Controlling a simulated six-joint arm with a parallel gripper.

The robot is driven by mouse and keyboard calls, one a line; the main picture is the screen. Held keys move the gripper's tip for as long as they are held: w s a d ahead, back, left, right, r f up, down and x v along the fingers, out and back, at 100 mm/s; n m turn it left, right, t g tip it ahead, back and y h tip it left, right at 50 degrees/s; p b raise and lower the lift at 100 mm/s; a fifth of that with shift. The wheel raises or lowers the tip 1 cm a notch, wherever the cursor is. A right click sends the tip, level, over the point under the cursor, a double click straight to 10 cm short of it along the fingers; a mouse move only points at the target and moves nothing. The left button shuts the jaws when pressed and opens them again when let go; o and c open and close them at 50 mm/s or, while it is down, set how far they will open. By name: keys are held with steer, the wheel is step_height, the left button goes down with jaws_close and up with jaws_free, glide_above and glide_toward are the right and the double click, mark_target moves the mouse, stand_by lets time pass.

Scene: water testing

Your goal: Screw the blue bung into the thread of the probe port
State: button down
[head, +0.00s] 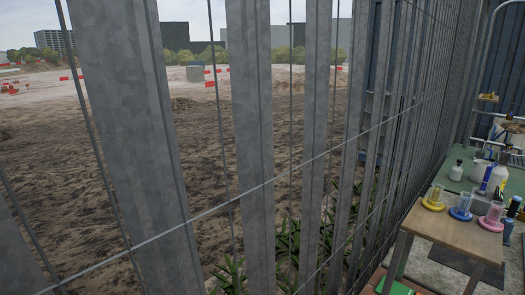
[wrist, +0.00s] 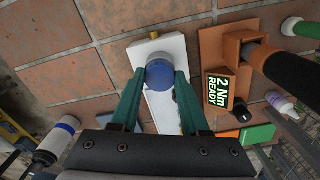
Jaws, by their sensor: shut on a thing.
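In the wrist view, my gripper (wrist: 163,76) has two green fingers, shut on the round blue bung (wrist: 160,70), one on each side. The bung is seen from above, over a white block (wrist: 175,45) with a small brass fitting on its far edge. The probe port and its thread are not visible, and the bung may cover them. I cannot tell whether the bung touches the block or sits in the thread. The head view does not clearly show my gripper or the bung.
Right of the block stand an orange holder (wrist: 231,45), a black-handled tool (wrist: 285,75) and a sign (wrist: 219,90) reading "2 Nm READY". A white bottle (wrist: 55,140) is at lower left. The head view shows a fence (head: 255,120) beside a wooden table (head: 455,232) with coloured-base cylinders.

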steer(key=m, duration=0.5)
steer(key=shift+m, duration=0.7)
steer(key=m, duration=0.3)
steer(key=shift+m, duration=0.3)
steer(key=m, duration=0.3)
steer(key=shift+m, duration=1)
